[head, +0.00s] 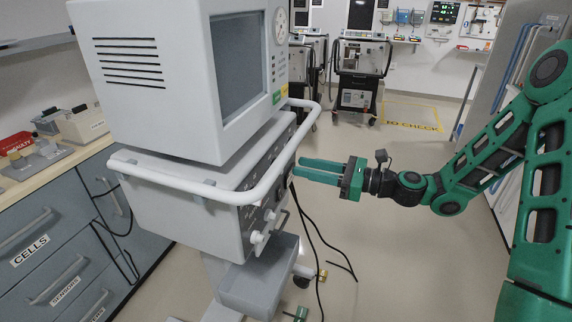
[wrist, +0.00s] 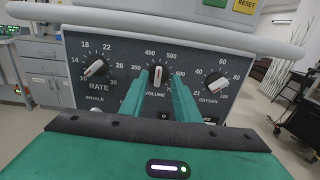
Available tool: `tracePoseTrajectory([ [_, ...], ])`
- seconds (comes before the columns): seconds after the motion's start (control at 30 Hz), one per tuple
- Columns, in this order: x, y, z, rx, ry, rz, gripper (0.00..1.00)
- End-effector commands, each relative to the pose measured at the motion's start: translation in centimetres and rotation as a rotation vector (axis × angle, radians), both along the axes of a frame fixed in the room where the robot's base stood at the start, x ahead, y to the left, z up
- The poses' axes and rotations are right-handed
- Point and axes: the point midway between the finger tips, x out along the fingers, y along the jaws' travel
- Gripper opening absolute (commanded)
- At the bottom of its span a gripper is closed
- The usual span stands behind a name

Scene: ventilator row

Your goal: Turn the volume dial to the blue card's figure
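The volume dial (wrist: 158,76) is on the dark front panel (wrist: 120,62) of the near ventilator (head: 165,85). It has a pale grip with a red mark near the top, pointing about straight up between 400 and 500. My gripper (wrist: 158,84) is open, with one green finger on each side of the dial in the wrist view. I cannot tell whether the fingers touch it. In the head view my gripper (head: 300,168) reaches the panel from the right, beneath the white rail. I see no blue card in either view.
The rate dial (wrist: 95,68) is left of the volume dial and the oxygen dial (wrist: 215,83) is right. The white rail (head: 225,197) runs around the ventilator. Drawers (head: 50,235) stand at left. More ventilators (head: 360,75) stand behind; the floor at right is mostly clear.

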Motion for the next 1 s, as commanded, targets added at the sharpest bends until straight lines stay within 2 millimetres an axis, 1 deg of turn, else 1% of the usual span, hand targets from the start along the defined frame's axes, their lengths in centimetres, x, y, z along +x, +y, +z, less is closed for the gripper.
tracePoseTrajectory([
  [0.03,0.3,1.0,0.0,0.000,-0.002,0.003,0.29],
  [0.1,0.7,2.1,0.0,0.000,-0.002,0.004,0.29],
  [0.3,1.7,4.5,0.0,-0.001,-0.002,0.003,0.29],
  [0.5,2.1,5.5,0.0,-0.002,-0.001,0.000,0.29],
  [0.77,2.2,5.6,0.0,-0.002,-0.001,0.000,0.29],
  [0.9,2.1,5.5,0.0,-0.002,-0.001,0.000,0.00],
  [1.0,2.2,5.5,0.0,-0.002,-0.002,-0.001,0.00],
])
